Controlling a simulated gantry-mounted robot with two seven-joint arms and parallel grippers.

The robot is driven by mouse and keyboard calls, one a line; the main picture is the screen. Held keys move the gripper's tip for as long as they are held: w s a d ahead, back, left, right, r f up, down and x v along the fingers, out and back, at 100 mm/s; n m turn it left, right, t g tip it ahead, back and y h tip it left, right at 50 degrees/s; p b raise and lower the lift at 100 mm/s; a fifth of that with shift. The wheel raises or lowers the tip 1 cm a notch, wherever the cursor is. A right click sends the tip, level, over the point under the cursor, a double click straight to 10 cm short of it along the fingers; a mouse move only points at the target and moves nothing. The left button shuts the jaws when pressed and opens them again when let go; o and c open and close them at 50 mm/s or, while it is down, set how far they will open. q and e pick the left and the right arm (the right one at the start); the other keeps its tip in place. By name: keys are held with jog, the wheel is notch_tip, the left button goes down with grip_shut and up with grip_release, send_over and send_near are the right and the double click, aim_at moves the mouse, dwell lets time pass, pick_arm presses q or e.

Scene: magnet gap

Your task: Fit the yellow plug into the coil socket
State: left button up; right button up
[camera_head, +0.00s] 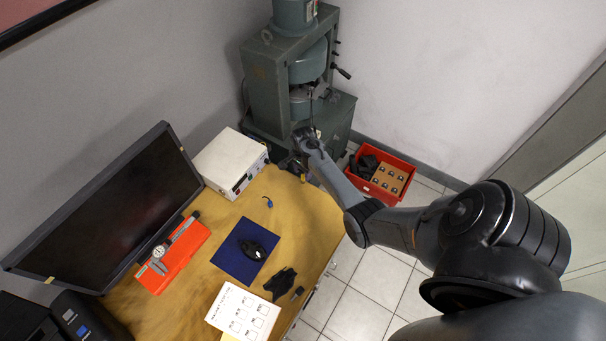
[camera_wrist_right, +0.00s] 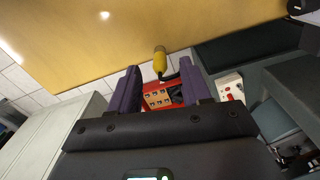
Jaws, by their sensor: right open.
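The yellow plug (camera_wrist_right: 160,62) lies at the edge of the wooden table, with a dark cable running from it. In the head view a small yellow part of it (camera_head: 302,178) shows just below my right gripper (camera_head: 299,164). In the right wrist view my right gripper (camera_wrist_right: 162,82) is open, its two dark purple fingers apart with the plug in line between them, just beyond their tips. A white panel with red parts (camera_wrist_right: 230,88) shows at right in that view; I cannot tell whether it is the coil socket. My left gripper is not in view.
The green magnet machine (camera_head: 270,85) stands behind the table. A white power supply box (camera_head: 231,160) and a small blue plug (camera_head: 268,202) are on the table (camera_head: 205,270). A red bin (camera_head: 400,166) stands on the floor at right. A monitor (camera_head: 115,205) is at left.

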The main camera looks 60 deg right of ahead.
notch_tip(320, 180, up, 7)
jog(key=shift+r+p, duration=0.15)
jog(key=shift+p, duration=0.3)
dwell(0.4)
